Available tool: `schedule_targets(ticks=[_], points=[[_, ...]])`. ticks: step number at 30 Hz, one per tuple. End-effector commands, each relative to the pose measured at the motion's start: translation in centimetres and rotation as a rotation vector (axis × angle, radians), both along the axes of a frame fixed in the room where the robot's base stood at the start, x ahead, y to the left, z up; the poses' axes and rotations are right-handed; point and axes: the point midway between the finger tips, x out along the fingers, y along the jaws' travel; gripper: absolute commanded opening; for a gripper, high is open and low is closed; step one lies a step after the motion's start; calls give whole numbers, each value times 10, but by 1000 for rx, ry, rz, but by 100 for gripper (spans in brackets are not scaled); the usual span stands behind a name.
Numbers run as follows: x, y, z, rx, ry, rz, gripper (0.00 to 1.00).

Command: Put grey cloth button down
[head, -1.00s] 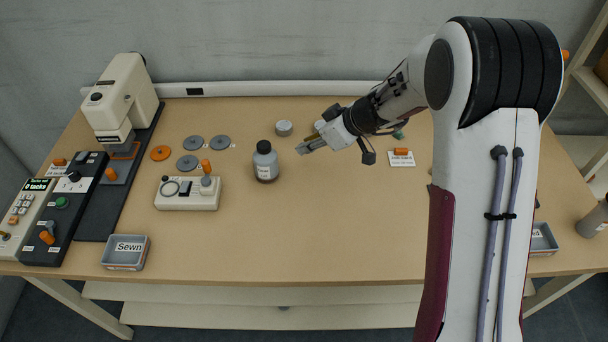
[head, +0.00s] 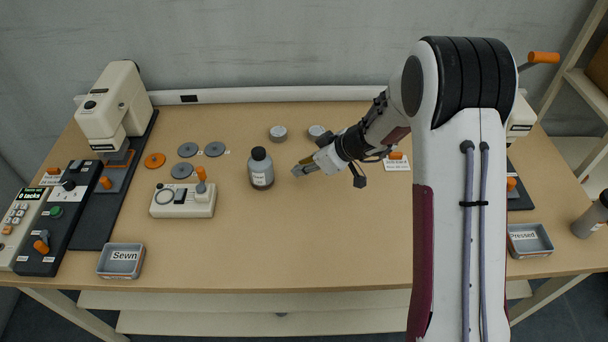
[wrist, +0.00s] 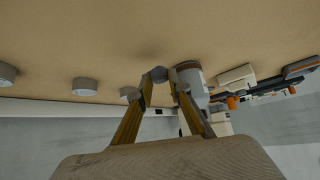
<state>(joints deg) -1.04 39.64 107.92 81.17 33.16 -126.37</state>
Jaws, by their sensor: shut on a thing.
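My gripper (head: 302,170) is shut on a small grey piece (wrist: 158,74), which I take to be the grey cloth button. In the wrist view it sits between the two yellowish fingertips. In the head view the button (head: 296,171) shows as a grey tip just right of the dark-capped bottle (head: 261,172), apart from it. The gripper points down-left over the middle of the table. I cannot tell how far the button is above the tabletop.
Two grey cylinders (head: 278,133) (head: 317,132) stand behind the gripper. Flat grey discs (head: 187,150) and an orange disc (head: 154,160) lie left. A white control box (head: 183,201) is left of the bottle. Trays "Sewn" (head: 107,272) and "Pressed" (head: 513,252) stand at the front. The front middle is clear.

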Motion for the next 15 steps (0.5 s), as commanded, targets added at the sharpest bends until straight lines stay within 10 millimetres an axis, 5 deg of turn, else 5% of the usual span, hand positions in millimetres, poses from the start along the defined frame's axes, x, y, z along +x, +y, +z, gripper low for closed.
schedule_targets(ticks=[8, 15], points=[[0, 0, -2, 0, 1, -1, 10], [0, 0, -23, 0, 2, -1, 10]])
